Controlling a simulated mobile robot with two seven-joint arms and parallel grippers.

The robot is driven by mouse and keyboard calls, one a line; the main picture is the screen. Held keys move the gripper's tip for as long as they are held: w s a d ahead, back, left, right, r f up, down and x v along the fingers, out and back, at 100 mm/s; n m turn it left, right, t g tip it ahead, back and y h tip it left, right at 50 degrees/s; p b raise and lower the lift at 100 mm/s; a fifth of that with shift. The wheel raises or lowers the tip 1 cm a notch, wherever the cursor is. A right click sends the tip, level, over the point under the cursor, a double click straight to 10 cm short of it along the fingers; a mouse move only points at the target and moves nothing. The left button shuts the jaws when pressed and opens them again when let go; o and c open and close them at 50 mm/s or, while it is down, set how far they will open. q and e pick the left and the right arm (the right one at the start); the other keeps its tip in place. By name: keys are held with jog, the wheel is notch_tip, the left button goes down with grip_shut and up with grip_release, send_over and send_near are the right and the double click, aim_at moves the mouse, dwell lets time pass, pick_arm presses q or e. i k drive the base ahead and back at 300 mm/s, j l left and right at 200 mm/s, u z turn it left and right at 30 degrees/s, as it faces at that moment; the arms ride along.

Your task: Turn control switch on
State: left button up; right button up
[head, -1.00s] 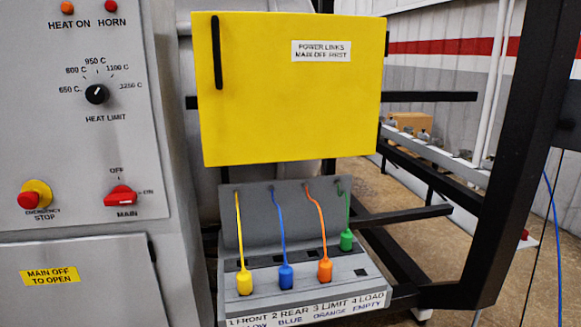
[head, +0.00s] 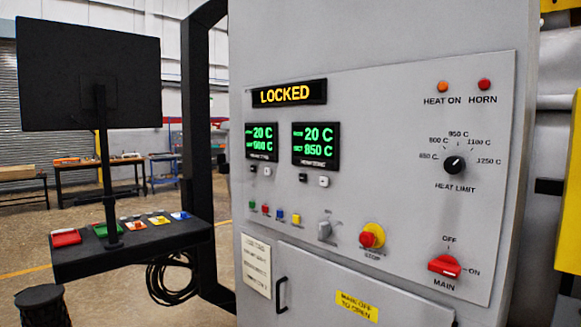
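The grey furnace panel (head: 390,130) fills the middle and right of the head view. A small grey lever switch (head: 325,228) sits low on it, left of the red-on-yellow stop button (head: 372,236); its label is too small to read, so I cannot tell its setting. The red MAIN switch (head: 444,266) is at lower right, its handle roughly level and its right end towards ON. The black HEAT LIMIT knob (head: 454,165) is above it. A display (head: 290,94) reads LOCKED. Neither of my grippers is in view.
Two green displays (head: 262,143) (head: 316,146) show 20 C. A row of small coloured buttons (head: 274,212) is below them. The lower door (head: 310,270) has a black handle. A monitor (head: 88,70) and a black console shelf (head: 140,247) stand at left.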

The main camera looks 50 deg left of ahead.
aim_at(324, 228)
jog(key=u, duration=1.45)
